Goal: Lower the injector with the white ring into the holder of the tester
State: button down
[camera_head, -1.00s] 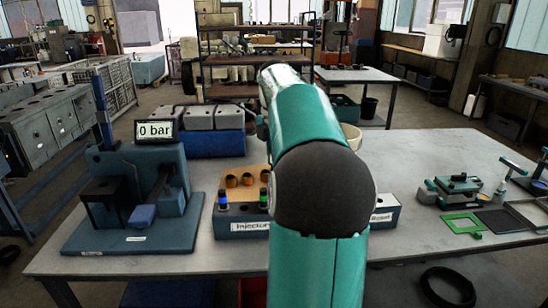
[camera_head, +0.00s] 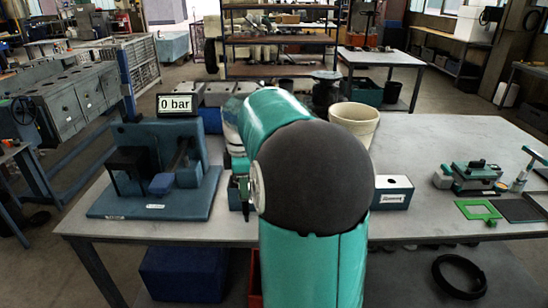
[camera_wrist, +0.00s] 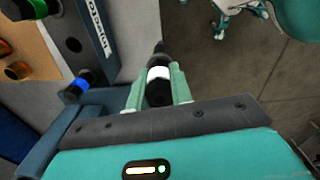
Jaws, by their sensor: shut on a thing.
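In the wrist view my gripper (camera_wrist: 157,82) is shut on the injector with the white ring (camera_wrist: 158,73). It is a dark cylinder with a white band between the two pale green fingers. My arm hides the held injector and most of the rack there. I cannot make out the tester's holder clearly.
A cream bucket (camera_head: 355,122) stands behind my arm. A small labelled box (camera_head: 393,192) is right of it. The table (camera_head: 440,130) has bare room at the right rear.

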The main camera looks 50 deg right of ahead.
jog(key=w+a+f+m, duration=0.3)
jog(key=w+a+f, duration=0.1)
jog(key=a+f, duration=0.4)
jog(key=w+a+f+m, duration=0.3)
jog(key=w+a+f, duration=0.2)
jog(key=a+f, duration=0.3)
jog(key=w+a+f+m, duration=0.3)
jog(key=w+a+f, duration=0.2)
jog(key=a+f, duration=0.4)
jog(key=a, duration=0.3)
jog(key=shift+m, duration=0.4)
